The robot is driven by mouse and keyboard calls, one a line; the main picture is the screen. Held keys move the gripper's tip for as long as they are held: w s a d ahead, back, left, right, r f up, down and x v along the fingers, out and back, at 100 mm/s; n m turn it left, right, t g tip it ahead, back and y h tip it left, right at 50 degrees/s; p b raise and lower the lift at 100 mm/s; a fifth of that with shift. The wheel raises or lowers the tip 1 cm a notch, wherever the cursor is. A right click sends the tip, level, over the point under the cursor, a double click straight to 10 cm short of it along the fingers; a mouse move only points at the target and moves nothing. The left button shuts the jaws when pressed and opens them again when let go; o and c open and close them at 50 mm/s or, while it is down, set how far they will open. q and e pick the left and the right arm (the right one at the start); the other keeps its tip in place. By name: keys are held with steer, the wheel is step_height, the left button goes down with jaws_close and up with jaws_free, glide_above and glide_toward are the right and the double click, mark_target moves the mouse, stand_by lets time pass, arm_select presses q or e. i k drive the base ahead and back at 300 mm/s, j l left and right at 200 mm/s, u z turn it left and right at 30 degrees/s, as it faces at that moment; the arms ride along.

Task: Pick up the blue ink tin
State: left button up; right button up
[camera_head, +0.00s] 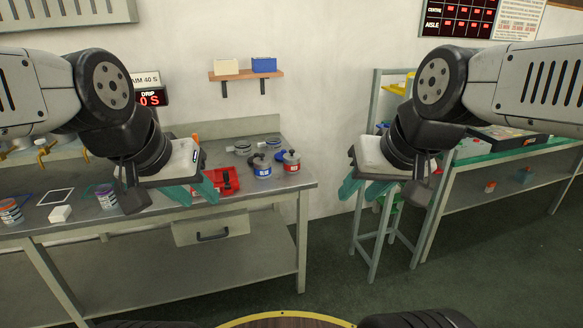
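The blue ink tin (261,168) stands upright near the right end of the metal workbench, with a dark knob or handle on top. A similar red tin (291,163) stands close on its right. My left gripper (196,195) is in front of the bench to the left of the blue tin, apart from it. Its teal fingers are spread and nothing shows between them. My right gripper (365,191) hangs to the right of the bench, also spread and empty. Neither gripper touches a tin.
A red tray (228,183) lies just left of the blue tin. Grey round items (243,147) sit behind it. A white block (60,214) and striped cans (10,211) stand at the left. A green stand (373,241) is at the right, with floor between.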

mark_target(265, 172)
steer(key=i+l+u, duration=0.2)
steer(key=i+u, duration=0.15)
steer(key=i, duration=0.15)
steer(key=i+l+u, duration=0.7)
steer(key=i+l, duration=0.15)
